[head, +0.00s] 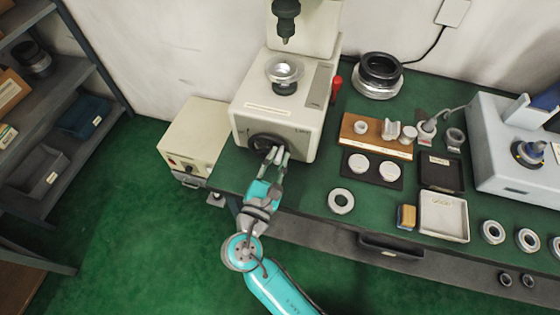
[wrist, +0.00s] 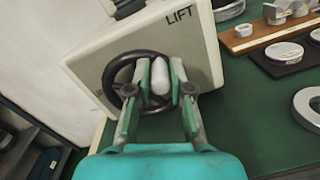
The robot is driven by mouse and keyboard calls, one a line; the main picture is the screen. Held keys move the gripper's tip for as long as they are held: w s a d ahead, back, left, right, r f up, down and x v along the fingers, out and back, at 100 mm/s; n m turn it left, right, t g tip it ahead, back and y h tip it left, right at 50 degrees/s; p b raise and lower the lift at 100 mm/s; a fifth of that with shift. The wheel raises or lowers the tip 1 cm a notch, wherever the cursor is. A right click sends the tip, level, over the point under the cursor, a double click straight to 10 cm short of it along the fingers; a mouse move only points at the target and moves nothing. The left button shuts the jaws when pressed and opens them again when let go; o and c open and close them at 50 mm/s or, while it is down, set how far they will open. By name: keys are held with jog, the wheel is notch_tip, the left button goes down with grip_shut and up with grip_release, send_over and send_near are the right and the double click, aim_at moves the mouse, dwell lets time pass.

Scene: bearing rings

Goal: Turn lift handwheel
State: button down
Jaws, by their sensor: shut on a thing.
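The lift handwheel (head: 262,144) is a dark ring on the front face of the cream machine (head: 318,130). In the wrist view the handwheel (wrist: 110,72) shows as a black rim below the word LIFT. My gripper (head: 275,154) reaches the wheel from the front. In the wrist view its two fingers (wrist: 160,80) stand on either side of a pale, rounded handle (wrist: 178,72) at the wheel's right part, and they are shut on it. Part of the rim and the hub are hidden behind the fingers.
A cream box (head: 196,140) stands left of the machine. A red-handled lever (head: 337,86) is at its right side. On the green bench, a loose ring (head: 341,200), a wooden block (head: 372,133) and a white tray (head: 443,215) lie to the right. Shelves (head: 60,120) stand at far left.

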jog(key=n, duration=0.1)
jog(key=a+n, duration=0.1)
jog(key=n, duration=0.1)
jog(key=r+n, duration=0.1)
jog(key=shift+w+a+n+y, duration=0.25)
jog(key=shift+a+n+y, duration=0.05)
jog(key=shift+n, duration=0.1)
jog(key=shift+w+a+r+n, duration=0.15)
jog(key=shift+a+n, duration=0.2)
jog(key=shift+n, duration=0.6)
jog(key=shift+w+a+r+n, duration=0.1)
jog(key=shift+a+n, duration=0.25)
jog(key=shift+n, duration=0.6)
jog(key=shift+t, duration=0.3)
jog(key=c, duration=1)
grip_release()
jog(key=shift+c, duration=0.2)
jog(key=shift+s+a, duration=0.1)
jog(key=shift+s, duration=0.05)
send_near(269, 140)
jog(key=v, duration=0.6)
